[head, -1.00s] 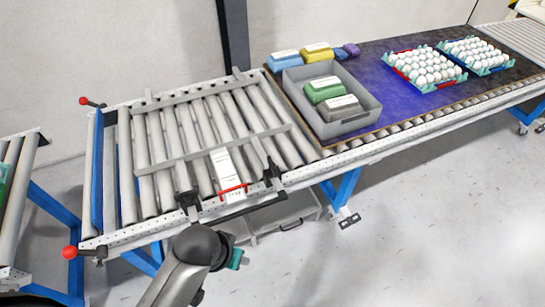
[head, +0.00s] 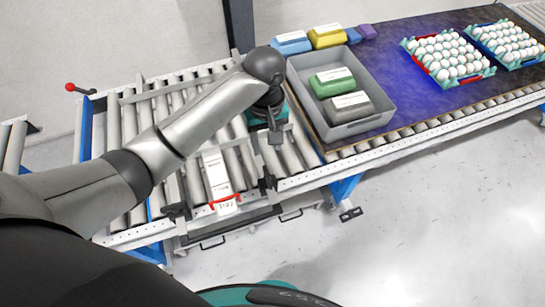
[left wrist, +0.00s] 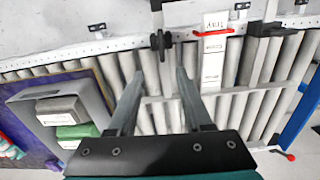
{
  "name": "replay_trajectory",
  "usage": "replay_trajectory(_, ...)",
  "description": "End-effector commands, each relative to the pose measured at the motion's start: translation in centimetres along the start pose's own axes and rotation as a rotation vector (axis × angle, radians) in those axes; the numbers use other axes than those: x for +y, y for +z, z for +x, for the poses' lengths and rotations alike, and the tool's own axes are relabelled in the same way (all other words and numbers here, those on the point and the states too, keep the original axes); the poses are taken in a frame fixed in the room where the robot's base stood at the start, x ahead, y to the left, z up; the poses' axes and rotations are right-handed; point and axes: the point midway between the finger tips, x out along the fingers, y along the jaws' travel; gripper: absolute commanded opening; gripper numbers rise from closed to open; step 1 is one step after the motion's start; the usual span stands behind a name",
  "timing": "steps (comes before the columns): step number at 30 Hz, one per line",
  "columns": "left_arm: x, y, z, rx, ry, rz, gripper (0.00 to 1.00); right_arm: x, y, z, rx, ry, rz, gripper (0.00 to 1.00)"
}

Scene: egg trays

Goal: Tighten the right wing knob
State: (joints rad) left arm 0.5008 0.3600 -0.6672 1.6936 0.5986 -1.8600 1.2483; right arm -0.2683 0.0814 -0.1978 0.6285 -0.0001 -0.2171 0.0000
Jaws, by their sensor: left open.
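The right wing knob (head: 266,184) is a small black part on the front rail of the roller conveyor, right of the white card. In the left wrist view the black knob (left wrist: 160,43) is on the rail, beyond and between the fingertips. Another black knob (head: 178,211) is left of the card. My left gripper (head: 276,137) is over the rollers, behind the right knob and apart from it. In the left wrist view its fingers (left wrist: 160,74) are spread and nothing is between them. My right gripper is in no view.
The white card (head: 217,178) with a red clip stands between the knobs. A grey bin (head: 355,131) with green and grey packs is to the right. Trays of white eggs (head: 447,82) sit farther right. Clear floor lies in front.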

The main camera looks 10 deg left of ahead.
Motion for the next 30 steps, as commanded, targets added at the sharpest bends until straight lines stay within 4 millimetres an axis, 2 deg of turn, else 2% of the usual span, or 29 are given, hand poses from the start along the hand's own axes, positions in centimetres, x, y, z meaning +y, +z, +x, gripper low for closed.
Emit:
replay_trajectory(2,-0.1,0.0,0.5,-0.002,-0.005,-0.004,0.5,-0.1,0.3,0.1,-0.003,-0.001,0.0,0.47)
replay_trajectory(5,-0.1,0.0,1.8,-0.003,-0.006,-0.005,0.5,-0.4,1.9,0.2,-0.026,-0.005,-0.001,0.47)
replay_trajectory(9,-0.1,0.0,4.6,-0.003,-0.006,-0.005,0.5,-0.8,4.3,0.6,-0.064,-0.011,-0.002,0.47)
replay_trajectory(11,-0.1,0.0,5.9,-0.002,-0.005,-0.005,0.5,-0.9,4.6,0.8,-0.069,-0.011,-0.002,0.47)
replay_trajectory(15,-0.1,0.0,9.1,-0.002,-0.005,-0.004,0.5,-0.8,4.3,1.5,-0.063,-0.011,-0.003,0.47)
replay_trajectory(21,-0.1,0.0,12.8,0.0,-0.003,-0.003,0.5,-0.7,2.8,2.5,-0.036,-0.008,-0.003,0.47)
replay_trajectory(25,0.0,0.0,14.3,0.0,-0.001,-0.003,0.5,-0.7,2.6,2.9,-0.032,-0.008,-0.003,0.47)
replay_trajectory(30,0.0,0.0,15.1,0.001,0.0,-0.001,0.5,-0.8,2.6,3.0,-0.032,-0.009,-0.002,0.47)
